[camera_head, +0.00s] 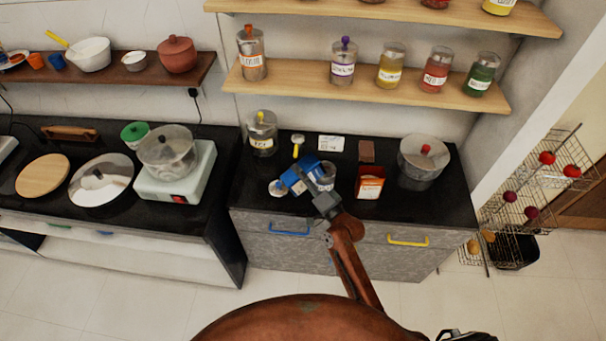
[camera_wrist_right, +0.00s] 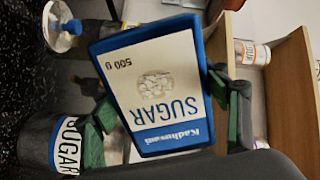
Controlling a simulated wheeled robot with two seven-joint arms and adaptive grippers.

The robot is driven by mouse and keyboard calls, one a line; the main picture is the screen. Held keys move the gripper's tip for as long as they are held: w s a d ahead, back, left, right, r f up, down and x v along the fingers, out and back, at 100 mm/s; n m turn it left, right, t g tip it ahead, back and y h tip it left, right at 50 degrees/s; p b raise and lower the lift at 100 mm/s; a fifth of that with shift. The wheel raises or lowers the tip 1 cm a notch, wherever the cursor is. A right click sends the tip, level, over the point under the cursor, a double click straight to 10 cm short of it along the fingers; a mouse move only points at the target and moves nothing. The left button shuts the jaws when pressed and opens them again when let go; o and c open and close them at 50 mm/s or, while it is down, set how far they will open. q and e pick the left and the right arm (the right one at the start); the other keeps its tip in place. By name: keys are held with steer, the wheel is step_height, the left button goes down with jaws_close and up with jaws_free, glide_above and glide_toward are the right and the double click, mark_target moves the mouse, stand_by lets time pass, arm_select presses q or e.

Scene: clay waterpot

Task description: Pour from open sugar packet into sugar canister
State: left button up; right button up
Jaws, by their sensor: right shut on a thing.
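The blue and white sugar packet (camera_head: 297,181) is tilted over, nearly on its side, above the dark counter. My right gripper (camera_head: 325,203) is shut on it. In the right wrist view, the packet (camera_wrist_right: 155,85) fills the middle between the green finger pads. The sugar canister (camera_head: 327,172) stands close beside the packet, partly hidden by the gripper. Its SUGAR label shows in the right wrist view (camera_wrist_right: 65,145). The lid with a blue knob (camera_head: 277,188) lies on the counter to the left. A cut-off dark piece at the bottom right edge seems to be my left gripper (camera_head: 466,336).
A jar with a yellow knob (camera_head: 262,135), a yellow-handled spoon (camera_head: 298,147), a white card (camera_head: 331,143) and a brown block (camera_head: 367,151) are behind. A red open packet (camera_head: 369,184) and a steel pot (camera_head: 421,168) stand to the right.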

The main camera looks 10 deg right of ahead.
mark_target(310, 175)
steer(key=shift+r+p, duration=0.15)
steer(key=shift+p, duration=0.15)
steer(key=shift+r+m+p, duration=0.25)
steer(key=shift+m+p, duration=0.15)
steer(key=shift+p, duration=0.1)
steer(key=shift+d+r+m+p, duration=0.15)
steer(key=shift+r+m+p, duration=0.1)
steer(key=shift+m+p, duration=0.2)
steer(key=shift+w+d+r+m+p, duration=0.2)
steer(key=shift+r+m+p, duration=0.4)
steer(key=shift+p, duration=0.5)
steer(key=shift+w+d+r+m+p, duration=0.1)
steer(key=shift+d+r+m+p, duration=0.15)
steer(key=shift+m+p, duration=0.7)
stand_by(4.7)
